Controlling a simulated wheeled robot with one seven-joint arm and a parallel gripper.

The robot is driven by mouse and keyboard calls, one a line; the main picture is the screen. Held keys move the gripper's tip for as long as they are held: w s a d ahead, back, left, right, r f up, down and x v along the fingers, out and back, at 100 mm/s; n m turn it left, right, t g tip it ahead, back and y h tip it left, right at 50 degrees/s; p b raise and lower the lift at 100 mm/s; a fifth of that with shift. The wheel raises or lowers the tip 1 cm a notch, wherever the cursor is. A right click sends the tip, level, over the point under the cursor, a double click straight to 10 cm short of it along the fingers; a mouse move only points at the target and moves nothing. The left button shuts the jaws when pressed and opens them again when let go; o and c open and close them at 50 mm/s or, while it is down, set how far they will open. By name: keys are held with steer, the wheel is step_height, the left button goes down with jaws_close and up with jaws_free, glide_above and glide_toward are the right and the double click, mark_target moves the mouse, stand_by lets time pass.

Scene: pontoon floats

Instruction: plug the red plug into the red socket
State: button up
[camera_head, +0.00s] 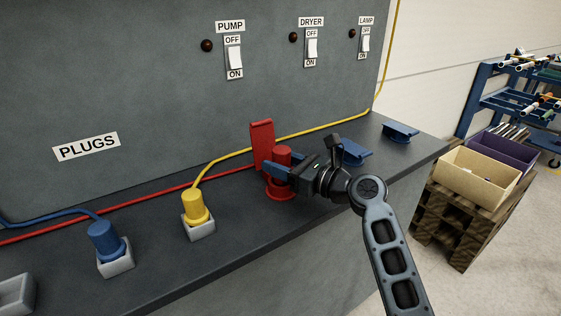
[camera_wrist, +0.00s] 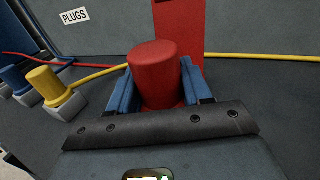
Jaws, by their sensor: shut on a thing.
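My gripper (camera_head: 276,168) is shut on the red plug (camera_head: 282,154) at the red socket (camera_head: 281,193) on the dark bench. The red plug stands upright at the socket, with the socket's raised red lid (camera_head: 262,140) behind it. In the wrist view the red plug (camera_wrist: 153,72) sits between my two blue fingers. My gripper hides part of where plug and socket meet, so I cannot tell how deep the plug sits.
A yellow plug (camera_head: 194,207) and a blue plug (camera_head: 104,241) stand in grey holders to the left. An empty grey holder (camera_head: 15,294) is at far left. Blue sockets (camera_head: 354,153) and (camera_head: 400,132) are to the right. Yellow and red cables cross behind.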

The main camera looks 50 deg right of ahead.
steer(key=shift+f+b, duration=0.5)
steer(key=shift+f, duration=0.55)
steer(key=o, duration=1.2)
steer(key=shift+s, duration=0.15)
steer(key=s, duration=0.7)
steer(key=shift+s+d+b, duration=0.25)
steer(key=shift+d+b, duration=0.1)
